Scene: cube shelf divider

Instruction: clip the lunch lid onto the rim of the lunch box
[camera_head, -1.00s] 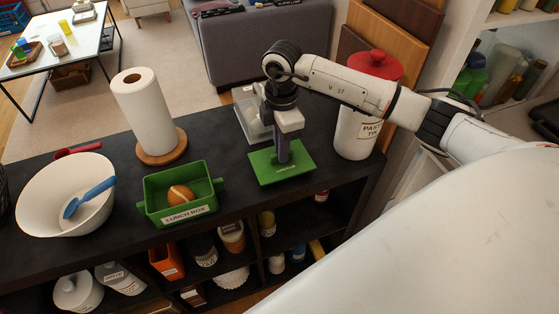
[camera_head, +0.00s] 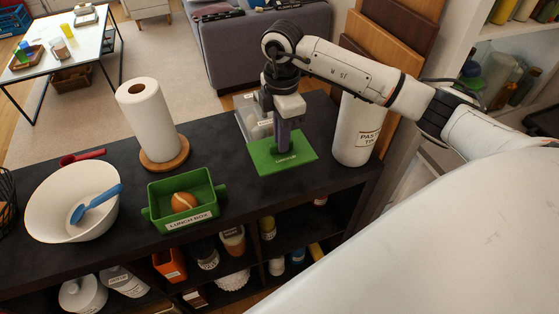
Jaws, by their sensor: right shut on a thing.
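The green lunch box (camera_head: 183,198) stands open on the dark shelf top, with its label facing front and a round orange-brown item (camera_head: 184,202) inside. The flat green lunch lid (camera_head: 304,157) is to the right of the box. My right gripper (camera_head: 284,145) points down onto the middle of the lid and is shut on it; the fingertips are partly hidden. The lid looks level and is apart from the box. I cannot tell for sure how far it is above the shelf top. My left gripper is not in view.
A paper towel roll (camera_head: 149,120) stands behind the box. A white bowl (camera_head: 66,205) with a blue spoon (camera_head: 97,203) is at the left. A pasta tin (camera_head: 358,132) is right of the lid, and a clear container (camera_head: 247,122) is behind it. Shelf top between box and lid is clear.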

